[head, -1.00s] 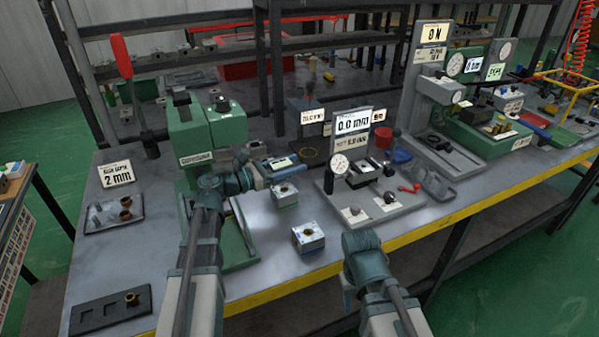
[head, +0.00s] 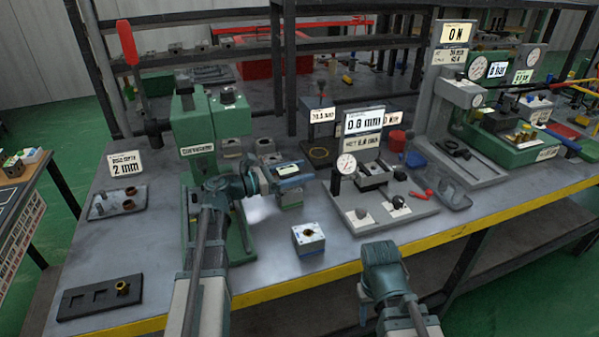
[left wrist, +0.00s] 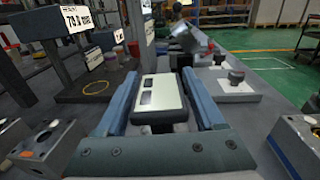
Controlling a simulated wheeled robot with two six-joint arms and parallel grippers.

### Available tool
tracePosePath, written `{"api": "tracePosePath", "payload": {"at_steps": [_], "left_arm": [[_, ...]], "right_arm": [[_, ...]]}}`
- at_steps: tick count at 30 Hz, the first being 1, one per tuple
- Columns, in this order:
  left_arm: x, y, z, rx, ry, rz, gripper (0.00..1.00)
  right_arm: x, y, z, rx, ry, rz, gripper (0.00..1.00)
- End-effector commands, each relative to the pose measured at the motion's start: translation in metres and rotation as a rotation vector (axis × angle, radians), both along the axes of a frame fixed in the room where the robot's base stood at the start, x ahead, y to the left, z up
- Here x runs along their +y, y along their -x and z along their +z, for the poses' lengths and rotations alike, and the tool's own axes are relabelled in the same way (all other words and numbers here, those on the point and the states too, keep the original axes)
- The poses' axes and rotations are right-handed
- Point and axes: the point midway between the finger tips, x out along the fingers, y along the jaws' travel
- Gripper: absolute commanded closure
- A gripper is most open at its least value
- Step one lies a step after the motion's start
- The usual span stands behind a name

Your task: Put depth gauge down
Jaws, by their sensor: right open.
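The depth gauge (head: 288,169), a small dark block with a pale display face, sits between the blue fingers of my left gripper (head: 283,180). In the left wrist view the gauge (left wrist: 160,97) lies between both fingers of the left gripper (left wrist: 162,103), which are closed around it. A valve block under the gauge is mostly hidden.
A green press (head: 210,130) stands left of the gauge. A grey fixture plate (head: 365,218) with dial gauge and knobs is to the right. A dark tray (head: 85,303) lies front left. The yellow front edge (head: 300,285) borders the table.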

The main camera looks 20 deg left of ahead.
Motion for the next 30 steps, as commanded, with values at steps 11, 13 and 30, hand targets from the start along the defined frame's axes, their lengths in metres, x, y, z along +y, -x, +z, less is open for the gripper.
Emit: {"api": "tracePosePath", "payload": {"at_steps": [11,13,30], "left_arm": [[0.000,0.000,0.003,0.000,0.000,0.000,0.18],[0.002,0.001,0.005,0.000,0.000,0.001,0.18],[0.083,0.065,0.003,0.000,0.000,0.002,0.18]], "right_arm": [[0.000,0.000,0.003,0.000,0.000,0.000,0.50],[0.000,0.000,0.005,0.000,0.000,0.000,0.50],[0.000,0.000,0.003,0.000,0.000,0.000,0.50]]}}
